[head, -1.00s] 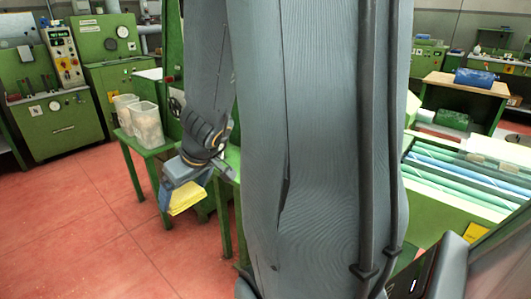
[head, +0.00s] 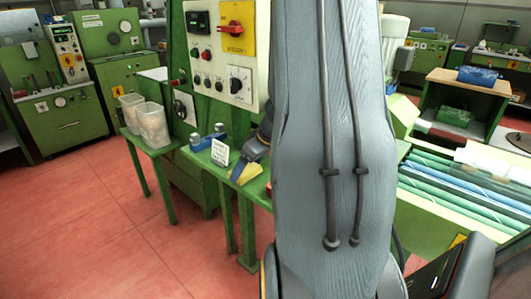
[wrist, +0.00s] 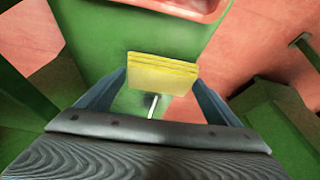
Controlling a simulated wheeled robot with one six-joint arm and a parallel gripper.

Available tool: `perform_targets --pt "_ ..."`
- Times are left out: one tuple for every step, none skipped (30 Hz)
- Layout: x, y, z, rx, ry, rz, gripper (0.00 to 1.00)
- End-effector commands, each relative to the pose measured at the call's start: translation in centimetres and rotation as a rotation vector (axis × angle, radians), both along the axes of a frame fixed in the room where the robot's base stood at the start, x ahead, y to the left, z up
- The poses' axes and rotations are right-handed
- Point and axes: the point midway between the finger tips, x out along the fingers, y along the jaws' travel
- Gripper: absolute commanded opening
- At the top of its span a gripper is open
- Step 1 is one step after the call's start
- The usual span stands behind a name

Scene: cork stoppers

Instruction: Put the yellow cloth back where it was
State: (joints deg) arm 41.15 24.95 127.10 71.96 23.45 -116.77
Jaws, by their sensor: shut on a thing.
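The yellow cloth (head: 247,174) is a flat folded stack. My gripper (head: 240,170) is shut on it. In the wrist view the cloth (wrist: 162,74) sits between the two fingers of my gripper (wrist: 160,84). The cloth is over the green table (head: 256,190) in front of the control panel. I cannot tell whether it touches the table top. My own arm hides the table's right part in the head view.
A small white card (head: 220,153) and a blue and grey device (head: 207,139) stand left of my gripper. Clear bins (head: 153,124) stand on another green table. A control panel (head: 222,50) rises behind. In the wrist view a red tray (wrist: 185,6) lies ahead.

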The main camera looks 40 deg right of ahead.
Motion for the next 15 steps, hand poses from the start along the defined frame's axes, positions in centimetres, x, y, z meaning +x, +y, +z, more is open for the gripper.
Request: perform_targets --pt "-0.1 -0.8 0.3 0.001 0.001 0.0 0.69" --pt "0.0 -1.1 0.3 0.002 0.001 0.001 0.69" --pt "0.0 -1.4 0.2 0.002 0.001 0.001 0.69" --pt "0.1 -1.7 0.2 0.002 0.0 0.002 0.69" --pt "0.1 -1.9 0.2 0.001 0.0 0.003 0.69" --pt "0.1 -2.1 0.1 0.002 0.0 0.003 0.69" --pt "0.2 -2.2 0.1 0.002 0.0 0.003 0.69" --pt "0.2 -2.3 0.1 0.002 0.0 0.003 0.69" --pt "0.2 -2.4 0.0 0.001 0.0 0.004 0.69" --pt "0.2 -2.6 0.1 0.001 0.0 0.004 0.69" --pt "0.2 -2.8 0.1 0.001 0.0 0.004 0.69" --pt "0.2 -3.2 0.1 0.001 0.0 0.004 0.69" --pt "0.2 -3.5 0.2 0.001 0.001 0.004 0.69" --pt "0.2 -3.8 0.2 0.001 0.001 0.004 0.69" --pt "0.2 -4.2 0.3 0.002 0.001 0.005 0.69"
